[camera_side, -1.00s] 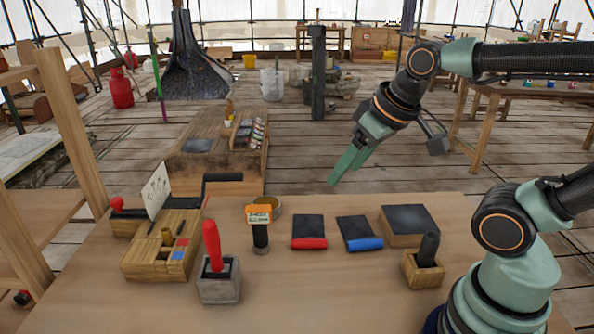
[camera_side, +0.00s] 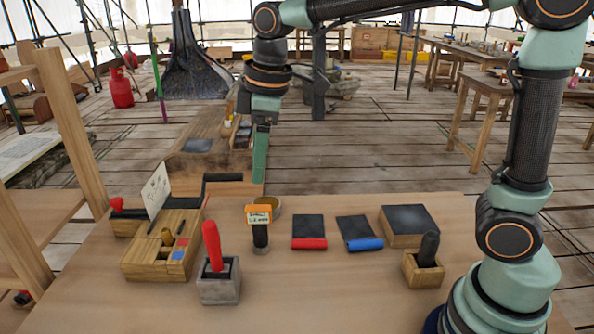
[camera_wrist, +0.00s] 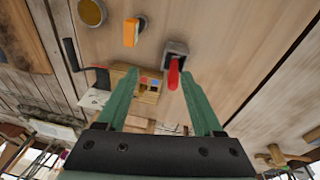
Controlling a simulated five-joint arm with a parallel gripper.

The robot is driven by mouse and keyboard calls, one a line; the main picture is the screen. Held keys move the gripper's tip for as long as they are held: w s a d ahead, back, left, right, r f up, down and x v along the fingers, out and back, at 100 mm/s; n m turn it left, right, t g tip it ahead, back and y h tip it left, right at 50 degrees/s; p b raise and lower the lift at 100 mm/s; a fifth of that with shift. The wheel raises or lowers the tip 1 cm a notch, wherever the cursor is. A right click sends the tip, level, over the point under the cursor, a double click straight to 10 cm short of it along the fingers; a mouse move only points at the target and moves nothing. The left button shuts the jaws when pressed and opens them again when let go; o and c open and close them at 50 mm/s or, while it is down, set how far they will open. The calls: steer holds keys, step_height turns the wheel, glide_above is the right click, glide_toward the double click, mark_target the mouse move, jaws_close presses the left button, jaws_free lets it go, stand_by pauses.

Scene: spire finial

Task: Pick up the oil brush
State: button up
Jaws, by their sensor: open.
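No thing is plainly marked as the oil brush. A red upright handle (camera_side: 212,245) stands in a grey block (camera_side: 218,287) at the front of the table; the part inside the block is hidden. A dark handle (camera_side: 429,247) stands in a wooden block (camera_side: 424,272) at the right. My gripper (camera_side: 260,180) points down behind the orange-labelled dark piece (camera_side: 259,220), near the table's back edge. In the wrist view my gripper (camera_wrist: 161,72) is open and empty; the red handle (camera_wrist: 174,76) and grey block (camera_wrist: 177,48) appear between and beyond the fingertips, nearer the right one.
A wooden caddy (camera_side: 150,262) with a white card stands at the left. A round tin (camera_side: 270,204) sits behind the orange label. A red-edged dark pad (camera_side: 309,228), a blue-edged one (camera_side: 355,230) and a dark-topped block (camera_side: 408,223) lie at the right. The front middle is clear.

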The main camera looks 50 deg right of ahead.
mark_target(207, 224)
steer(key=w+a+f+n, duration=0.1)
steer(key=a+n, duration=0.1)
steer(key=a, duration=0.1)
steer(key=w+a+f+n+g, duration=0.1)
steer(key=a+f+n, duration=0.1)
steer(key=a, duration=0.1)
steer(key=w+a+f+n+g, duration=0.1)
steer(key=w+a, duration=0.1)
steer(key=shift+a+f+n+h, duration=0.3)
steer(key=shift+a+f+n, duration=0.1)
steer(key=shift+w+a+f, duration=0.1)
steer(key=shift+a+f, duration=0.1)
steer(key=shift+a, duration=0.05)
step_height(207, 224, down, 7)
steer(key=shift+r, duration=0.2)
steer(key=shift+d+f, duration=0.2)
steer(key=shift+f, duration=1.2)
steer(key=shift+d+f, duration=0.15)
steer(key=shift+f, duration=1.2)
jaws_close()
